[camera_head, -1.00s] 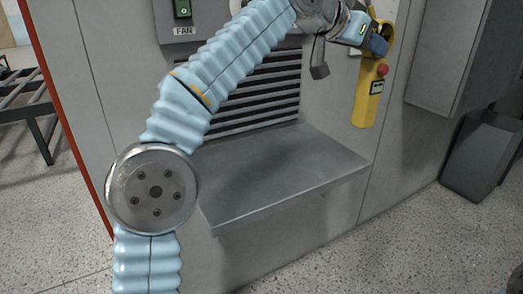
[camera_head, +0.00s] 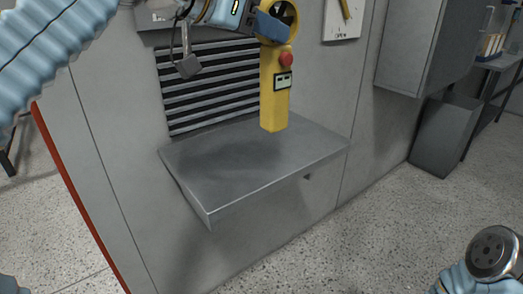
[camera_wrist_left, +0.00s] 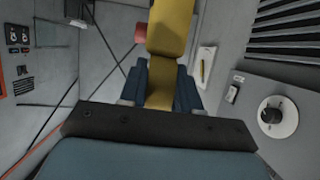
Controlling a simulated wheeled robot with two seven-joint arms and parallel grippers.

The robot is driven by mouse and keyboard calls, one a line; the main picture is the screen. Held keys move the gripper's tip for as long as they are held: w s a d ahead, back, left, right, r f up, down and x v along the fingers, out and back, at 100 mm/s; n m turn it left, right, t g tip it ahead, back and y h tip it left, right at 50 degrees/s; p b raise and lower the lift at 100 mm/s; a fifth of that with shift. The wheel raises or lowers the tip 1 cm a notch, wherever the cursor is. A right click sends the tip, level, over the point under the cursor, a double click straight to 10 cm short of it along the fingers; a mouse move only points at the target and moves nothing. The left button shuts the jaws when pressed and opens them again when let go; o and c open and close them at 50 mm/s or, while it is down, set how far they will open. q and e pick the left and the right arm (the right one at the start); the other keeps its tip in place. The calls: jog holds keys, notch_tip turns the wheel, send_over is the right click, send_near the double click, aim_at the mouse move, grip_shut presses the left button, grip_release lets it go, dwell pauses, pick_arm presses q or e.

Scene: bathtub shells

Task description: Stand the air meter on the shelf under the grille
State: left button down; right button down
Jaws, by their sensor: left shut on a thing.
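The air meter (camera_head: 274,100) is a yellow upright body with a ring top, a red button and a small display. My left gripper (camera_head: 272,28) is shut on it near the ring. The meter hangs roughly upright in front of the grille's right end (camera_head: 205,85), and its lower end shows over the back part of the grey shelf (camera_head: 215,185). I cannot tell for sure whether it touches the shelf; it appears above it. In the left wrist view the yellow meter (camera_wrist_left: 170,28) sits between the blue fingers (camera_wrist_left: 160,88). My right gripper is out of view.
The shelf top is bare. A grey wall cabinet (camera_head: 425,45) and a dark bin (camera_head: 447,135) stand to the right. A white sign with a yellow handle (camera_head: 343,17) is on the wall at upper right. The speckled floor (camera_head: 330,235) in front is clear.

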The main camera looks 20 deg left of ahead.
pick_arm(q)
jog(key=shift+a+f, duration=0.25)
jog(key=w+a+f, duration=0.3)
jog(key=w+f, duration=0.9)
jog(key=shift+w+a+f+b, duration=0.3)
jog(key=shift+a, duration=0.1)
jog(key=shift+f, duration=0.1)
jog(key=shift+f, duration=0.15)
jog(key=c, duration=0.8)
grip_release()
